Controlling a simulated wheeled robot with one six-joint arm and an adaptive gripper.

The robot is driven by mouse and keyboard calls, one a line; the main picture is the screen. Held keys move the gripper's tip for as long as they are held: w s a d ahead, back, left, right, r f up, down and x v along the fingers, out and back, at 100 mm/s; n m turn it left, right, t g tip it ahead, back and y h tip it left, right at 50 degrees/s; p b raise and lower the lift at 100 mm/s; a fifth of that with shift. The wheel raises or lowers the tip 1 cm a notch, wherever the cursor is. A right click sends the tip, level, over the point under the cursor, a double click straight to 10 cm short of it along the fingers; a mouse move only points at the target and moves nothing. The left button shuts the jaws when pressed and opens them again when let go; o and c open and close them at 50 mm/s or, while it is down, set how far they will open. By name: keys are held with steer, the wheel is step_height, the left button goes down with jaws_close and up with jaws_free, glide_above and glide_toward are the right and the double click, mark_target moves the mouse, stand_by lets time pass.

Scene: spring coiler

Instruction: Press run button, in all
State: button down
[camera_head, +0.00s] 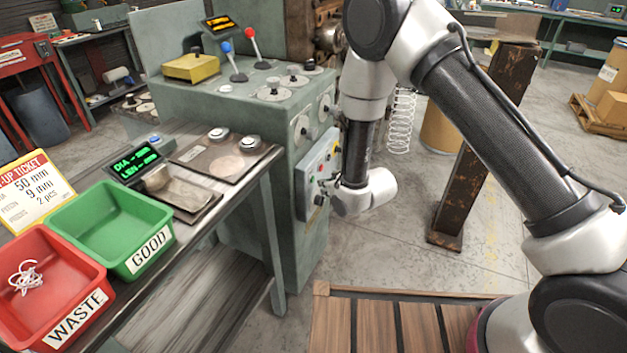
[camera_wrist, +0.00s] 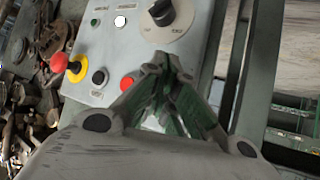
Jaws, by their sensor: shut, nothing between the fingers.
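A grey control panel (camera_head: 306,185) is on the right face of the green machine (camera_head: 235,110). In the wrist view the panel (camera_wrist: 105,48) carries a red button (camera_wrist: 127,82), a black button (camera_wrist: 98,77), a yellow-ringed control (camera_wrist: 76,67), a red knob (camera_wrist: 58,62), a white button (camera_wrist: 119,21) and a large black dial (camera_wrist: 178,16). My gripper (camera_wrist: 163,72) is shut and empty, its tips over the panel just right of the red button and below the dial. Whether it touches is unclear. The fingers hide part of the panel; I cannot make out which button is run.
A bench left of the machine holds a green GOOD bin (camera_head: 112,222), a red WASTE bin (camera_head: 45,285) with a white tangled coil, and a small display (camera_head: 134,162). A coil spring (camera_head: 401,120) hangs right of the machine. A rusty post (camera_head: 470,190) stands behind my arm.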

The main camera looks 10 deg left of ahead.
steer(key=shift+a, duration=0.1)
steer(key=shift+w+a, duration=0.15)
steer(key=shift+a, duration=0.2)
steer(key=shift+w+a, duration=0.15)
steer(key=shift+a, duration=0.2)
stand_by(0.6)
steer(key=shift+d, duration=0.1)
steer(key=shift+s+d, duration=0.3)
steer(key=shift+d, duration=0.4)
steer(key=shift+s+d, duration=0.3)
steer(key=shift+d, duration=0.5)
steer(key=shift+s+d, duration=0.25)
steer(key=shift+d, duration=0.5)
steer(key=shift+s+d, duration=0.3)
steer(key=shift+d, duration=0.5)
